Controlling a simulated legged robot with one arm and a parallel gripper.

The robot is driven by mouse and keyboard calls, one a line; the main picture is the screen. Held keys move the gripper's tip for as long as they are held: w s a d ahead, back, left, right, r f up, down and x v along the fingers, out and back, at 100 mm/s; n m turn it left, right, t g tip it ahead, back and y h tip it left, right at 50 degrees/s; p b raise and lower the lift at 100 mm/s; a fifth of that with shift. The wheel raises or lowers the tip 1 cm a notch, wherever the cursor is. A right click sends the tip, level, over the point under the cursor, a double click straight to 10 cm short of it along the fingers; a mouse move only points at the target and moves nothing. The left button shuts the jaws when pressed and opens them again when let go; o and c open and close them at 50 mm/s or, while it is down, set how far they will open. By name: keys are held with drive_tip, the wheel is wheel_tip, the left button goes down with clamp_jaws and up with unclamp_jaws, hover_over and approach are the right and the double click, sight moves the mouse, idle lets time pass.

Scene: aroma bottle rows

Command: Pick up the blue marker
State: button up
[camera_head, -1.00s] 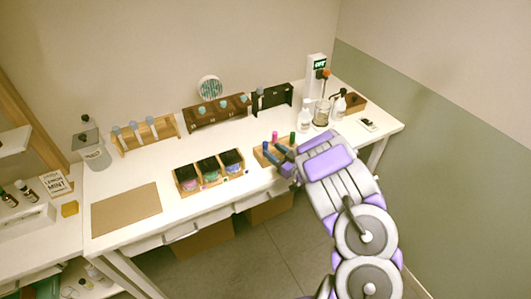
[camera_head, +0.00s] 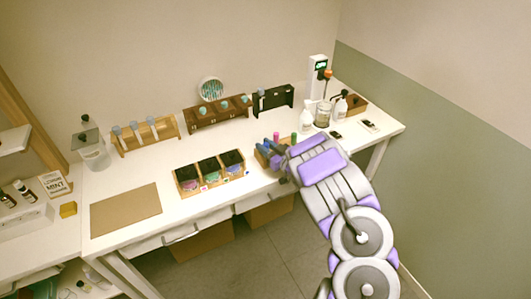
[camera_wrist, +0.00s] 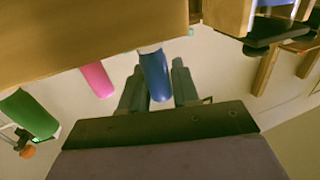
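The blue marker (camera_wrist: 155,75) shows in the wrist view, standing out of a tan wooden holder (camera_wrist: 90,45) whose near face fills the upper left. My gripper (camera_wrist: 158,82) has one finger on each side of the marker, with the marker between them. The fingers look spread around it, and I cannot tell whether they touch it. In the head view my gripper (camera_head: 272,152) is at the wooden marker holder near the table's front edge and hides part of it.
A pink marker (camera_wrist: 97,79) and a green marker (camera_wrist: 29,114) stand beside the blue one. The table's (camera_head: 150,172) front left holds a brown mat (camera_head: 125,210).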

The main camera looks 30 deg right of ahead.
drive_tip(key=shift+d, duration=0.3)
drive_tip(key=c, duration=0.5)
drive_tip(key=shift+a+r, duration=0.1)
